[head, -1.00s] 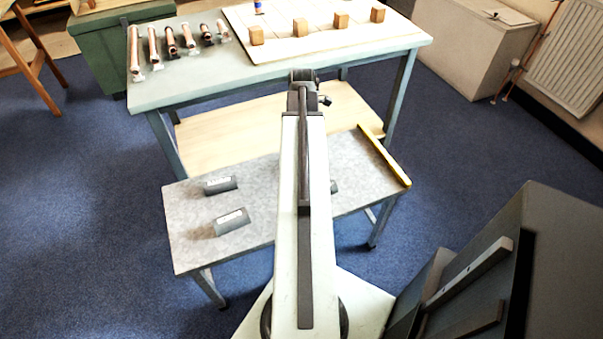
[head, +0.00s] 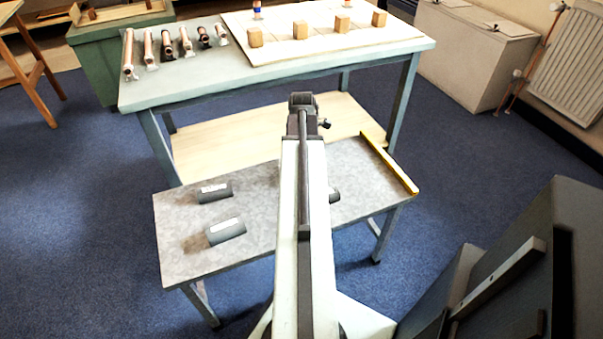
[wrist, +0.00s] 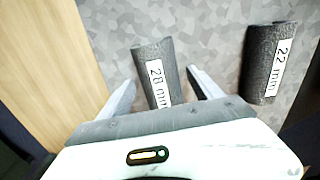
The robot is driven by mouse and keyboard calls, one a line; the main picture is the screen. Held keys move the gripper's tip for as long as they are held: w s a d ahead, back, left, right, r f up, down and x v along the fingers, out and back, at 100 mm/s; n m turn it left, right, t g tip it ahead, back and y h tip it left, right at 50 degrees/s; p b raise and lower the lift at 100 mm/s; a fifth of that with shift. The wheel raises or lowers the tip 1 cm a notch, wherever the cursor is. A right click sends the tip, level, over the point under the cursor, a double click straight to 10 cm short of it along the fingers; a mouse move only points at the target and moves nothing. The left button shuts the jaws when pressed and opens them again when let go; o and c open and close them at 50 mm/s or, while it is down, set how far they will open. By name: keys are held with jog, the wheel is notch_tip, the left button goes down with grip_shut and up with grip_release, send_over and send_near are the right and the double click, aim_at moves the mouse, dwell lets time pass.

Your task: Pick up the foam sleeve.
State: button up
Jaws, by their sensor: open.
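In the wrist view, a dark grey foam sleeve (wrist: 153,65) with a white "28 mm" label lies on the speckled grey bench top. My gripper (wrist: 161,76) is open, with one finger on each side of this sleeve. I cannot tell whether the fingers touch it. A second dark foam sleeve (wrist: 267,65), labelled "22 mm", lies to the right, outside the fingers. In the head view, two sleeves lie on the left of the low bench, one farther back (head: 215,191) and one nearer (head: 226,232). A third (head: 334,195) is partly hidden by my arm. My gripper's fingers are hidden there.
The low grey bench (head: 265,240) carries a yellow strip (head: 390,163) along its right edge. Behind it stands a taller workbench (head: 190,88) with copper fittings (head: 168,46) and wooden blocks (head: 300,28), above a wooden shelf (head: 230,140). A dark cabinet (head: 570,230) stands at right.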

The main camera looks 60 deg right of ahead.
jog(key=shift+r, duration=0.1)
jog(key=shift+c, duration=0.6)
jog(key=c, duration=1.3)
jog(key=shift+r, duration=0.1)
jog(key=shift+r+p, duration=0.7)
jog(key=shift+p, duration=0.2)
notch_tip(320, 180, up, 2)
jog(key=shift+r+p, duration=0.1)
jog(key=shift+p, duration=1)
jog(key=w+a, duration=0.3)
jog(key=a, duration=0.1)
jog(key=w+a, duration=0.3)
jog(key=a, duration=0.1)
jog(key=w+a+r+p, duration=0.1)
jog(key=w+a, duration=0.3)
jog(key=shift+w+a+r, duration=0.1)
jog(key=shift+a, duration=0.05)
